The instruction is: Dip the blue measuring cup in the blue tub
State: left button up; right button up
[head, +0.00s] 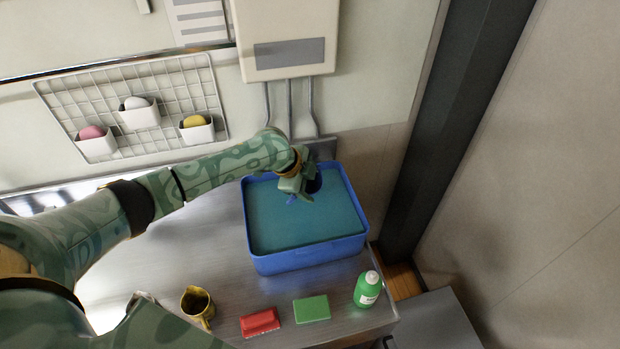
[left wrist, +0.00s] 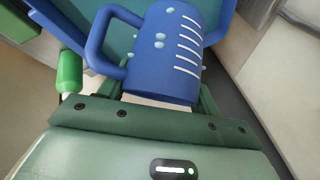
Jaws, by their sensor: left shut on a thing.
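The blue measuring cup (left wrist: 165,50) fills the upper middle of the left wrist view, with white marks, a handle at its left and pale drops on its side. My left gripper (head: 298,188) is shut on it. In the head view the cup (head: 315,184) is mostly hidden by the gripper and shows as dark blue. The blue tub (head: 310,260) stands on the metal counter, filled with teal liquid. The gripper and cup are over the tub's back part, inside its rim. I cannot tell whether the cup touches the liquid. My right gripper is not in view.
In front of the tub are a yellow pitcher (head: 198,304), a red block-like item (head: 260,322), a green sponge (head: 311,309) and a green bottle (head: 368,290). A wire rack (head: 170,115) with white cups hangs behind. A dark post (head: 450,120) stands right of the tub.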

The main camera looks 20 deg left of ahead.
pick_arm(q)
jog(key=shift+d+f+b, duration=0.1)
jog(key=shift+f+b, duration=0.4)
jog(key=shift+f, duration=0.05)
notch_tip(320, 180, down, 15)
jog(key=b, duration=1.1)
jog(key=shift+r, duration=0.2)
dwell(0.3)
dwell(1.5)
notch_tip(320, 180, up, 17)
jog(key=p, duration=1.6)
jog(key=shift+r+p, duration=0.15)
jog(key=shift+p, duration=0.15)
